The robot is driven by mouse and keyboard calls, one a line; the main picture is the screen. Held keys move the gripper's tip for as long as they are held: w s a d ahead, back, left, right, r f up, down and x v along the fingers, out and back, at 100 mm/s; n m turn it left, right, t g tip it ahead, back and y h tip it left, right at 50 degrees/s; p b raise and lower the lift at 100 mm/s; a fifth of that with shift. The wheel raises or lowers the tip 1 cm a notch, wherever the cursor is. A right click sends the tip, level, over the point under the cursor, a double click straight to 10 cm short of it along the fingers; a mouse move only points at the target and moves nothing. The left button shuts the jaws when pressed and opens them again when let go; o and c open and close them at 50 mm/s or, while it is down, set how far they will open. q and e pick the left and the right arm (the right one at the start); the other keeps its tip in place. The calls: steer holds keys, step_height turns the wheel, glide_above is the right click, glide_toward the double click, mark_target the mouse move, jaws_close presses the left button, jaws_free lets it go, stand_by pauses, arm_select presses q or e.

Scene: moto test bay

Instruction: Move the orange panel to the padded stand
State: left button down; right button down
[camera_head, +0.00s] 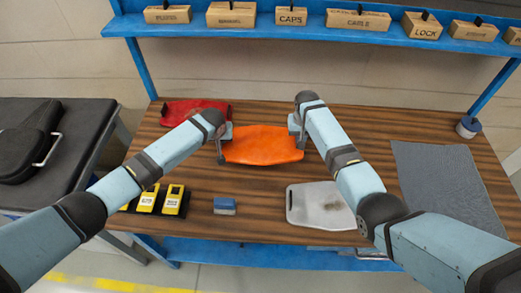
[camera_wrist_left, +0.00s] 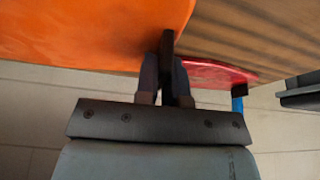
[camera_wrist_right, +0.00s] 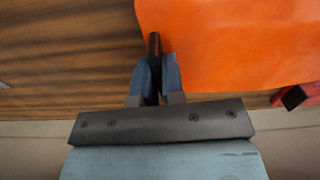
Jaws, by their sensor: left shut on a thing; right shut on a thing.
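The orange panel (camera_head: 262,146) is at the back middle of the wooden workbench, roughly level; I cannot tell if it touches the bench top. My left gripper (camera_head: 221,152) is shut at its left end, and my right gripper (camera_head: 300,138) is shut at its right end. In the left wrist view, the fingers (camera_wrist_left: 168,80) close around a dark post beside the panel (camera_wrist_left: 80,30). The right wrist view shows its fingers (camera_wrist_right: 155,75) around a similar post by the panel (camera_wrist_right: 230,45). A black padded stand (camera_head: 75,160) is left of the bench, with a black seat-like piece on it.
A red panel (camera_head: 190,110) lies behind the orange one. A pale grey plate (camera_head: 318,205), a blue block (camera_head: 224,206) and yellow devices (camera_head: 172,200) lie toward the front. A grey mat (camera_head: 440,180) covers the right side. A blue shelf (camera_head: 300,30) with labelled boxes spans the back.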

stand_by(0.8)
